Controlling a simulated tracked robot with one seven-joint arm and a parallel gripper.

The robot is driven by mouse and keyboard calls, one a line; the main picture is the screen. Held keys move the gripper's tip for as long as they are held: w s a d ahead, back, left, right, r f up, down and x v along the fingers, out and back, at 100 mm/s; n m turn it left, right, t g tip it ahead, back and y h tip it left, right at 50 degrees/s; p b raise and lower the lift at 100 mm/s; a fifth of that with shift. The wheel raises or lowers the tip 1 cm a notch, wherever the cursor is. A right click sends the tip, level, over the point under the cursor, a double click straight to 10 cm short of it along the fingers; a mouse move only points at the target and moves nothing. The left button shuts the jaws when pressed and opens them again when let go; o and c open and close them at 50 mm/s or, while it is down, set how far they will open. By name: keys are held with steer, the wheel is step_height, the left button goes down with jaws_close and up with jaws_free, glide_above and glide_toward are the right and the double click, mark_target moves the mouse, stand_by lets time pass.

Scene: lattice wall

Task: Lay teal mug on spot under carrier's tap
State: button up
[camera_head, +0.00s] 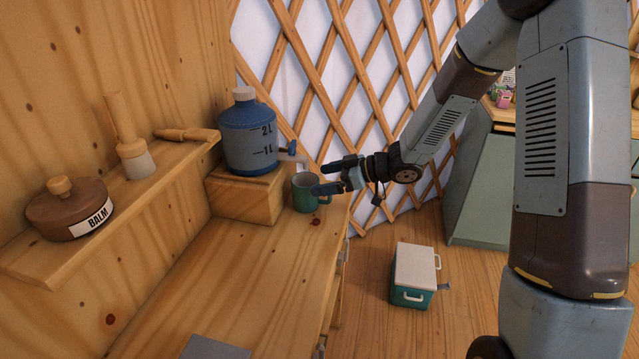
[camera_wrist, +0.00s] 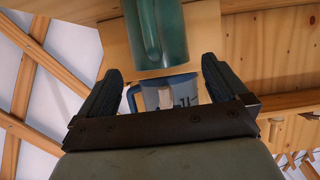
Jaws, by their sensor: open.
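The teal mug (camera_head: 303,194) stands upright on the wooden counter, beside the wooden block and below the tap (camera_head: 288,148) of the blue carrier (camera_head: 248,142). Its handle faces right. My gripper (camera_head: 324,178) is open at the handle side of the mug, with no clear grip on it. In the wrist view the mug (camera_wrist: 173,30) shows at the top, with its handle roughly centred between the spread fingers (camera_wrist: 165,88). The carrier (camera_wrist: 158,97) shows between the fingers. No marked spot is visible; the mug may cover it.
The carrier stands on a wooden block (camera_head: 240,199). A shelf (camera_head: 165,178) at left holds a balm jar (camera_head: 68,207) and wooden tools. A teal-and-white cooler box (camera_head: 413,276) stands on the floor. The counter (camera_head: 215,275) is mostly clear in front. The lattice wall (camera_head: 335,80) is behind.

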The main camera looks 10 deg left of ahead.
steer(key=v, duration=0.7)
steer(key=shift+d, duration=0.35)
steer(key=shift+r, duration=0.1)
steer(key=w+d+r+m+t+h, duration=0.4)
steer(key=w+d+r+t+h, duration=0.15)
steer(key=d+r+t, duration=0.3)
steer(key=s+d+r+m+h, duration=0.5)
steer(key=d+r+h, duration=0.2)
steer(key=d+r, duration=0.15)
steer(key=s+d+r+m+g+h, duration=0.1)
steer(key=s+d+r+m, duration=0.15)
steer(key=s, duration=0.25)
steer(key=s+d+r+m+h, duration=0.1)
steer(key=s+d+m+h, duration=0.15)
steer(key=s, duration=0.25)
steer(key=s+f+m+g+y, duration=0.1)
steer(key=s+m+g+y, duration=0.1)
steer(key=s, duration=1.4)
steer(key=shift+s+g+y, duration=0.4)
steer(key=shift+g, duration=0.45)
